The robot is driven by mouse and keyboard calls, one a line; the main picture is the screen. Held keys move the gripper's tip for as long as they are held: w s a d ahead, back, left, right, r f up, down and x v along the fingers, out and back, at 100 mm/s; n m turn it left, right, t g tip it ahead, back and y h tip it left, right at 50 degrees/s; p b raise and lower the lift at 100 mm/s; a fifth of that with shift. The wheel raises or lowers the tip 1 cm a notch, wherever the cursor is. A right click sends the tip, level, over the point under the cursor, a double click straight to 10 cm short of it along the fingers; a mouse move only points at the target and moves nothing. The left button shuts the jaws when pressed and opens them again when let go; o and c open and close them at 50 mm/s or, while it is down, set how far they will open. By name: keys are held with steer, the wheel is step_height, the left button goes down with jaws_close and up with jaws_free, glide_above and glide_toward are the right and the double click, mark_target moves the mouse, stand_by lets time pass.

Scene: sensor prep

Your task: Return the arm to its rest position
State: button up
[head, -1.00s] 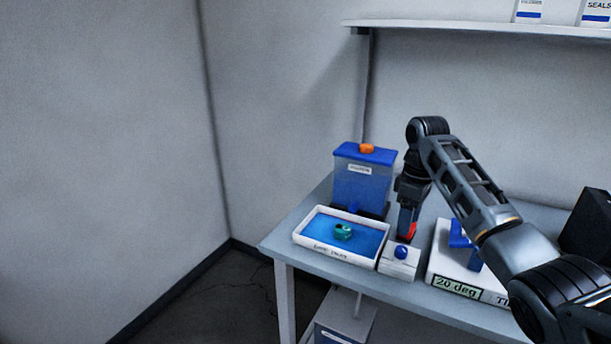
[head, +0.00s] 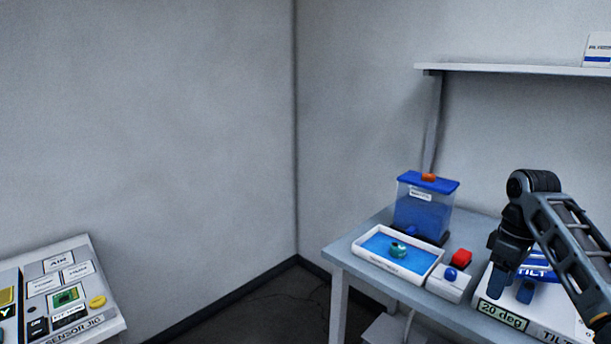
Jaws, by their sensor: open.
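My gripper (head: 511,284) is at the right of the head view, pointing down in front of the white tilt stand (head: 545,316). It is open, and I see nothing held in it. My dark grey arm reaches in from the right edge and hides part of the stand. I cannot tell the exact gap between the fingertips and the stand.
A blue-lined white tray (head: 365,259) with a teal ring-like piece (head: 398,249) lies on the table (head: 343,253). Behind it stands a blue-lidded container (head: 423,214). A sensor jig panel (head: 84,253) is lower left.

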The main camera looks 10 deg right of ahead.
steer(key=s+a+f+m+t+y, duration=0.15)
steer(key=a+f+t, duration=0.25)
steer(key=a+f, duration=1.25)
steer(key=s+a+f+m+t, duration=0.2)
steer(key=s+a+f+t, duration=0.3)
steer(key=s+a, duration=0.85)
steer(key=s+r+m+t+h, duration=0.2)
steer(key=s+r+m, duration=0.15)
steer(key=s, duration=1.45)
steer(key=s+d+r+t, duration=0.2)
steer(key=s+r, duration=0.5)
steer(key=r, duration=0.2)
steer(key=s+d+r+n+t, duration=0.1)
steer(key=s+r+t, duration=0.1)
steer(key=s+r, duration=0.5)
step_height(320, 180, up, 3)
steer(key=shift+d, duration=0.35)
